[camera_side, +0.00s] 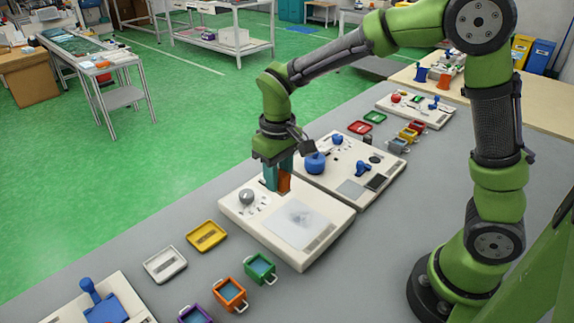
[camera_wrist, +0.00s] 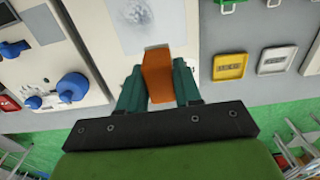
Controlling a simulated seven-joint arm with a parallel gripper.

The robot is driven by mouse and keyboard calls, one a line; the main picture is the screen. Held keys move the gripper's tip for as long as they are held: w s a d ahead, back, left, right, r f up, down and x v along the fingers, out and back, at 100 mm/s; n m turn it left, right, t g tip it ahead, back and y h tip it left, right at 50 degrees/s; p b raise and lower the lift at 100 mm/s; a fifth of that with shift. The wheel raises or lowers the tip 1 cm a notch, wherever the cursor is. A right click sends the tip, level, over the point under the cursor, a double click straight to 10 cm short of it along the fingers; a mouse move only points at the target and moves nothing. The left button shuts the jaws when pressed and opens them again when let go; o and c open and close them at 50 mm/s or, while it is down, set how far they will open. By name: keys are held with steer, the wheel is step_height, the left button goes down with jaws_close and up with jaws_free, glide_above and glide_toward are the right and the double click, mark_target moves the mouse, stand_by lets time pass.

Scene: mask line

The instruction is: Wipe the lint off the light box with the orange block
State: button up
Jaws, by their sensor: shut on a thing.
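My gripper (camera_side: 278,179) is shut on the orange block (camera_side: 284,182) above the far corner of a cream board. In the wrist view the block (camera_wrist: 157,74) sits between the two teal fingers of my gripper (camera_wrist: 157,85). The light box (camera_side: 299,224) is a pale rectangular panel set in the board. A grey patch of lint (camera_side: 298,215) lies near its middle; the lint also shows in the wrist view (camera_wrist: 140,14). I cannot tell whether the block touches the board.
A grey knob (camera_side: 246,197) stands on the board left of the panel. A second board with a blue knob (camera_side: 315,162) adjoins behind. A yellow tray (camera_side: 206,235), a white tray (camera_side: 165,264), a green bin (camera_side: 260,268) and an orange bin (camera_side: 230,293) stand at the front left.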

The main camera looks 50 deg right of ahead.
steer(key=s+d, duration=0.3)
steer(key=s, duration=0.5)
steer(key=shift+s+d+f, duration=0.1)
steer(key=shift+f, duration=1.65)
steer(key=shift+s+d+f, duration=0.1)
steer(key=shift+f, duration=1.6)
steer(key=shift+w+f, duration=0.5)
steer(key=shift+f, duration=0.15)
steer(key=shift+c, duration=0.2)
steer(key=shift+w+f, duration=0.1)
steer(key=shift+w, duration=3.65)
steer(key=shift+s, duration=4.25)
steer(key=shift+r, duration=4.15)
steer(key=shift+w, duration=0.1)
